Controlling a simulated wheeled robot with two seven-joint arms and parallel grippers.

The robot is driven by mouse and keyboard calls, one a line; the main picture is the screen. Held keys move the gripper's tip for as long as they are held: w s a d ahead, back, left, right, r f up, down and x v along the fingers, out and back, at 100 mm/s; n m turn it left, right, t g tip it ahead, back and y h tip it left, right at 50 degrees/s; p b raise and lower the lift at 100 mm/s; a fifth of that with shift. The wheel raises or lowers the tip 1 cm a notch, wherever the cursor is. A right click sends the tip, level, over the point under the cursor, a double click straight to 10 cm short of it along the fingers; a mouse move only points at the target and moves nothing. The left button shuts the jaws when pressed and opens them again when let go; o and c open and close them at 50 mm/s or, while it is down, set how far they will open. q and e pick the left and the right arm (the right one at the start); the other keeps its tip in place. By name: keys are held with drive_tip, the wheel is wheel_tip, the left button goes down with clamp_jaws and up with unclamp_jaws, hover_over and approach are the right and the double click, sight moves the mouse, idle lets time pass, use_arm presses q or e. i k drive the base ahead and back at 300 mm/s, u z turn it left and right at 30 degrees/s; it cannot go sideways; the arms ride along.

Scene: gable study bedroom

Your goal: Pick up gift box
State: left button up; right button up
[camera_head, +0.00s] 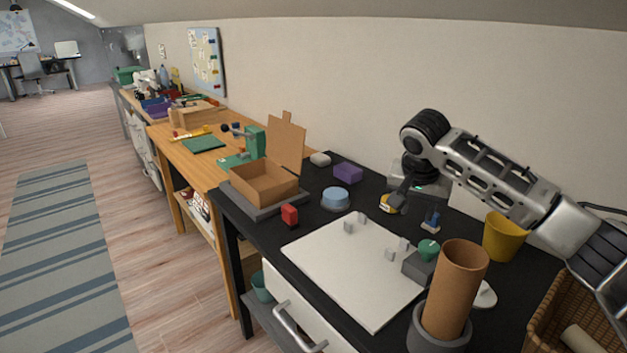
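No wrapped gift box shows plainly. The box-like things are an open brown cardboard box (262,188) with its lid up, on a dark grey tray (254,209) at the left of the black table, and a small closed purple box (348,173) near the wall. I cannot tell which is the gift box. My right arm reaches in from the right, and its dark gripper (398,196) points down, right of the purple box and apart from both boxes. A small yellow and dark thing (388,206) is at its tip; the fingers' opening is unclear. My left gripper is not in view.
A white board (352,268) with small grey blocks lies on the black table. A blue round tub (336,198), a red block (289,215), a yellow cup (504,236), a tall brown tube (455,290) and a wicker basket (548,318) stand around it. A wooden bench (205,165) adjoins at left.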

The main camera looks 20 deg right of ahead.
sight(346, 171)
drive_tip(key=u, duration=1.15)
drive_tip(key=i, duration=1.45)
drive_tip(key=z, duration=1.9)
drive_tip(key=i, duration=1)
drive_tip(key=u, duration=0.05)
